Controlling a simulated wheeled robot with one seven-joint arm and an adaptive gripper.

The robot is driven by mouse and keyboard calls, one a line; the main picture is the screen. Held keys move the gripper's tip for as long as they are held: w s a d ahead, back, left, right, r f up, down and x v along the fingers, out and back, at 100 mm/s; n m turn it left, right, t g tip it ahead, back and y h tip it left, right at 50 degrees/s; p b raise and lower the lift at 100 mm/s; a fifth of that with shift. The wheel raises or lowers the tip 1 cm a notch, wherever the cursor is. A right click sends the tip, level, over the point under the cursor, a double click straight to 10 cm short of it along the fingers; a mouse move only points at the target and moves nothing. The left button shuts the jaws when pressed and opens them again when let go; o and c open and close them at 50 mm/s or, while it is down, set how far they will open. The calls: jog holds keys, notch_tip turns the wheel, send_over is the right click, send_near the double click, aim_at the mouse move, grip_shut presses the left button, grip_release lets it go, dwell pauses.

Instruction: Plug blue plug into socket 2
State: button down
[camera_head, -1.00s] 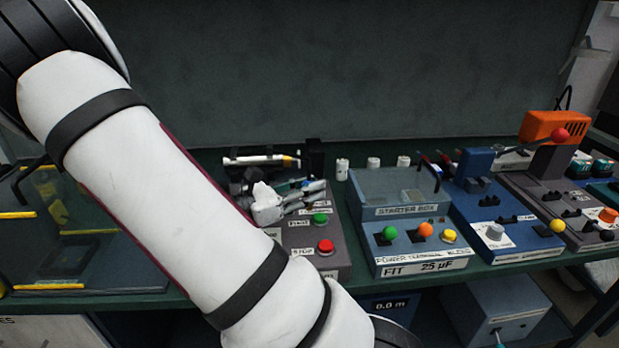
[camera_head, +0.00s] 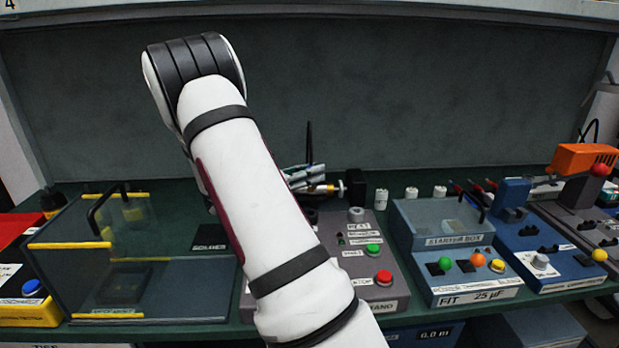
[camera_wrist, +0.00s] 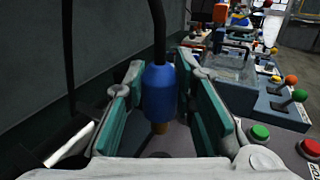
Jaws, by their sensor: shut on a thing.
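The blue plug (camera_wrist: 160,92) hangs upright between the two teal-padded fingers of my gripper (camera_wrist: 162,88) in the wrist view. The fingers are shut on it, with a black cable rising from its top and a brownish tip below. In the head view, the fingers of my gripper (camera_head: 302,176) show partly behind my arm, above the back of the grey control box (camera_head: 340,232). The blue plug is hidden there, but its black cable (camera_head: 309,143) sticks up. I cannot make out which opening is socket 2.
The grey box carries green (camera_head: 373,249) and red (camera_head: 383,277) buttons. To its right stand the blue starter box (camera_head: 447,240) and more units. A clear-walled case (camera_head: 75,250) stands left. A dark back wall (camera_head: 400,110) closes off the bench.

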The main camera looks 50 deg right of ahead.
aim_at(310, 190)
dwell(0.4)
jog(key=shift+f+b, duration=1.05)
jog(key=shift+f, duration=1.9)
jog(key=shift+f, duration=1.95)
jog(key=c, duration=1.2)
grip_release()
jog(key=shift+c, duration=0.2)
jog(key=v, duration=1.2)
